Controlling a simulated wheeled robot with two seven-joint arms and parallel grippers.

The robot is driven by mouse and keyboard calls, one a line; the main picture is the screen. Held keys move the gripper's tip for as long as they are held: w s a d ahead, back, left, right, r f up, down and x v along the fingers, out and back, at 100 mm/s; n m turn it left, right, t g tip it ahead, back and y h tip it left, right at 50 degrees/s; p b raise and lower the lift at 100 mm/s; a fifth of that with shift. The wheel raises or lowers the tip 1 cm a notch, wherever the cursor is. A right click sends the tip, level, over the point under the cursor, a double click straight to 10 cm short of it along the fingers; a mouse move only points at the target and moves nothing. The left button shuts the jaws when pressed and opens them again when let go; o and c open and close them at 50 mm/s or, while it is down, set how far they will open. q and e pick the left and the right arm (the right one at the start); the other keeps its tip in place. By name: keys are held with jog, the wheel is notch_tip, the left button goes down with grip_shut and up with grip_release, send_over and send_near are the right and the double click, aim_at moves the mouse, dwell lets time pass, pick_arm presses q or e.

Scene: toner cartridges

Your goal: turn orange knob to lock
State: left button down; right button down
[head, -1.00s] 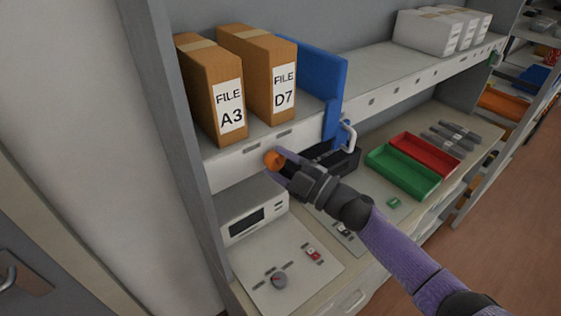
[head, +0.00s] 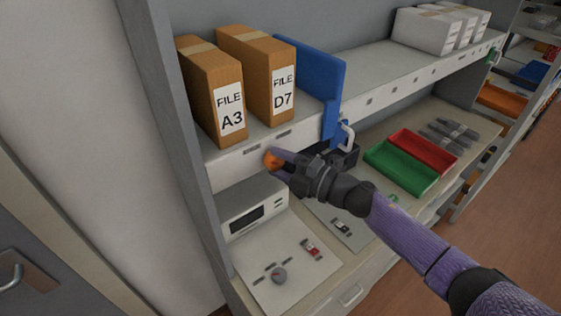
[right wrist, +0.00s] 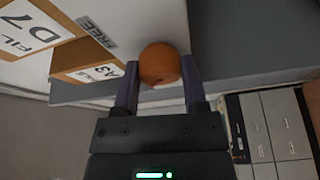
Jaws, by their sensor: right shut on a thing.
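The orange knob (head: 271,161) sits at the front edge of the white shelf (head: 230,170), below the file boxes. My right gripper (head: 279,163) is shut on it, reaching in from the right. In the right wrist view the round knob (right wrist: 159,63) sits between my two purple fingers (right wrist: 160,80), one on each side. Whether the knob has turned cannot be told, as it looks smooth and round. My left gripper is not in view.
File boxes A3 (head: 212,88) and D7 (head: 258,72) stand on the shelf beside a blue divider (head: 322,85) with a latch handle.

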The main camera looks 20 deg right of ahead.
jog(key=shift+f, duration=0.1)
jog(key=shift+c, duration=0.7)
grip_release()
jog(key=b+v, duration=0.2)
jog(key=v, duration=0.8)
